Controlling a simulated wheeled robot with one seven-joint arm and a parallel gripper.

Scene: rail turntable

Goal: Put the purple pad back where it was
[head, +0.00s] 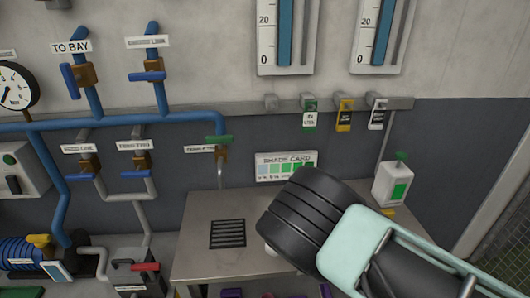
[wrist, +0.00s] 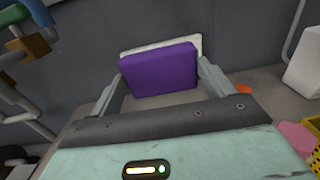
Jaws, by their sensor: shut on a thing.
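The purple pad (wrist: 160,70) is between the two fingers of my gripper (wrist: 161,72) in the wrist view. My gripper is shut on it, one finger at each side edge. A white board edge shows just behind the pad, and I cannot tell whether they touch. In the head view my arm hides the gripper and the pad. A grey table (head: 200,215) stands below my arm, with a black slotted grille (head: 228,233) on its top. Small purple pieces (head: 232,293) show at the bottom edge of the head view, cut off by the frame.
A shade card (head: 287,166) stands at the table's back against the wall. A white container with a green label (head: 395,185) stands at the right. Blue pipes and valves (head: 100,125) line the left wall. A pink object (wrist: 298,135) lies right of my gripper. The table's left part is mostly clear.

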